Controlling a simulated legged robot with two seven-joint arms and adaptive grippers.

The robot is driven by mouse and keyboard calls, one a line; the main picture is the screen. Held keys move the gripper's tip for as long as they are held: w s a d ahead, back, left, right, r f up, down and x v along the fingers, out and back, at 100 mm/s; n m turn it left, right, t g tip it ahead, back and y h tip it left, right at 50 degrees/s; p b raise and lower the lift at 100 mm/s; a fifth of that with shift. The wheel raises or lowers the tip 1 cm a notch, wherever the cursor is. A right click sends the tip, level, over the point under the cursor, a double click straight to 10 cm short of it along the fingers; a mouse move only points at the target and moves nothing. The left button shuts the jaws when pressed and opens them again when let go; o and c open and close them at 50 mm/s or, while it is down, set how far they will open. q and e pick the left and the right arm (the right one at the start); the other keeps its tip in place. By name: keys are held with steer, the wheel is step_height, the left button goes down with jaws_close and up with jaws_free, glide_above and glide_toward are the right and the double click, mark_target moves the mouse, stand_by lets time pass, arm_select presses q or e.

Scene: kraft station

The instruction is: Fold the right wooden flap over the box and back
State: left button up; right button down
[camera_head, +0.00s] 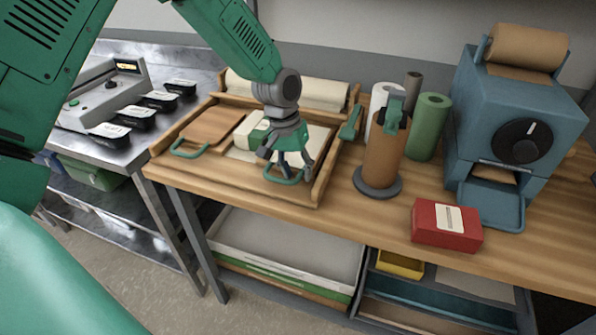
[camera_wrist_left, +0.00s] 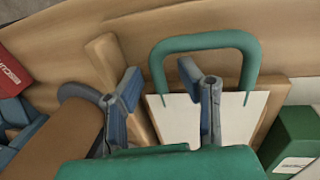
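The wooden tray (camera_head: 257,188) on the bench holds a green and white box (camera_head: 257,134) on pale sheeting. The left wooden flap (camera_head: 212,126) lies flat with a green handle (camera_head: 188,152). The right flap's green handle (camera_head: 284,180) is at the tray's front, under my left gripper (camera_head: 286,160). In the wrist view this handle (camera_wrist_left: 205,40) arches from a wooden panel with a white face (camera_wrist_left: 240,118). My left gripper points down with its fingers apart, one finger overlapping the handle's opening in that view. Contact cannot be told. My right gripper is not in view.
To the right stand a brown roll on a holder (camera_head: 384,155), a green roll (camera_head: 430,127) and a blue dispenser (camera_head: 520,115). A red box (camera_head: 446,226) lies near the front edge. A pale roll (camera_head: 320,94) lies behind the tray. A steel table (camera_head: 105,150) is at left.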

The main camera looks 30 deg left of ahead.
arm_select(q)
steer(key=shift+d, duration=0.15)
jaws_close()
